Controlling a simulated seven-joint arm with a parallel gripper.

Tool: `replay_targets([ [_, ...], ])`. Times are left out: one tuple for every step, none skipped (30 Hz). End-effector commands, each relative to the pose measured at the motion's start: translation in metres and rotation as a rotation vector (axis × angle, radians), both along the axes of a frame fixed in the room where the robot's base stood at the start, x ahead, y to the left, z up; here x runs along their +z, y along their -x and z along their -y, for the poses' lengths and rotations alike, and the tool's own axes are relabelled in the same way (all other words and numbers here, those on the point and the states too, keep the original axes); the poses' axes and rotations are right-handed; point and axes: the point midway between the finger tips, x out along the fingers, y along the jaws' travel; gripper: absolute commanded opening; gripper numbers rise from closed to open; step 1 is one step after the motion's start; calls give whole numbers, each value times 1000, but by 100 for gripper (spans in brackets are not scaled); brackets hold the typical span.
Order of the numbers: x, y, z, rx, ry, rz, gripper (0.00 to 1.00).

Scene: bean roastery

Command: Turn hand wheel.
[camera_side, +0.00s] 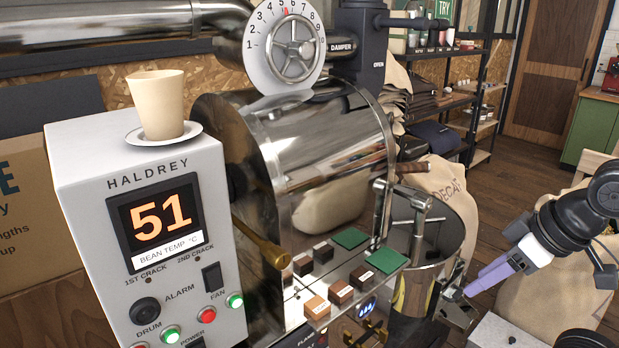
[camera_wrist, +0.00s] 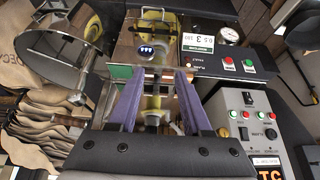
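The hand wheel (camera_side: 296,53) is a small spoked metal wheel. It sits at the centre of a round white dial (camera_side: 263,62) numbered around its rim, beside a "DAMPER" label. A red pointer is near 5. My gripper (camera_side: 474,283), with purple fingers, is low at the right in the side view, well apart from the wheel. In the wrist view, my gripper (camera_wrist: 158,78) has its two fingers spread with a gap between them and holds nothing. I cannot make out the hand wheel in the wrist view.
The shiny roaster drum (camera_side: 320,130) lies below the dial. A control box (camera_side: 85,200) bears a cup (camera_side: 157,103) on a saucer. Small blocks (camera_side: 316,305) and green pads (camera_side: 385,260) lie on the front shelf. The round cooling bin (camera_side: 445,235) stands near my gripper.

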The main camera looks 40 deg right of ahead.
Motion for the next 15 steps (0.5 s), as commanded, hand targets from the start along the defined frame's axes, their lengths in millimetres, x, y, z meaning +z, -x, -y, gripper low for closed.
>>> replay_targets([
  [0, 0, 0, 1, 0, 1, 59],
  [1, -1, 0, 1, 0, 6, 65],
  [2, -4, 0, 3, 1, 19, 72],
  [5, -7, 0, 4, 2, 38, 77],
  [8, -12, 0, 5, 3, 62, 81],
  [19, -23, 0, 7, 4, 119, 81],
  [30, -33, 0, 9, 6, 171, 81],
  [43, -45, 0, 11, 7, 231, 81],
  [65, -64, 0, 14, 11, 315, 81],
  [83, -80, 0, 16, 13, 382, 81],
  [102, -96, 0, 18, 15, 451, 81],
  [129, -117, 0, 20, 18, 543, 81],
  [150, -133, 0, 21, 22, 611, 81],
  [170, -149, 0, 23, 25, 677, 81],
  [197, -169, 0, 25, 30, 765, 81],
])
